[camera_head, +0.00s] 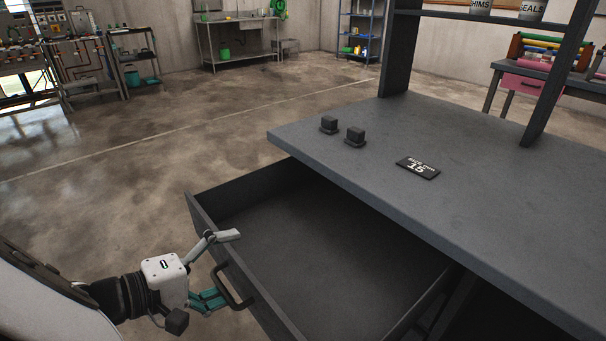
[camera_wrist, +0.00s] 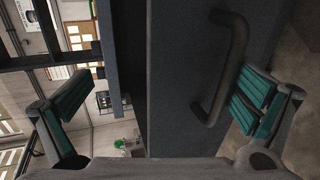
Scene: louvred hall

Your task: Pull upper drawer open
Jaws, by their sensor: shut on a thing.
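The upper drawer (camera_head: 290,240) is dark grey, empty and pulled well out from under the grey worktop (camera_head: 450,170). Its dark bar handle (camera_head: 230,293) is on the front panel; the wrist view shows the handle (camera_wrist: 233,70) between my fingers. My gripper (camera_head: 226,268) is at the drawer front, its fingers wide apart around handle and panel. One finger reaches over the top edge; the teal-padded other finger is by the handle. Exact finger contact is hard to see.
Two small dark blocks (camera_head: 355,136) and a label plate (camera_head: 418,168) marked 15 lie on the worktop. A shelf upright (camera_head: 558,75) stands on it. Open concrete floor (camera_head: 160,150) lies left of the drawer. Benches stand by the far walls.

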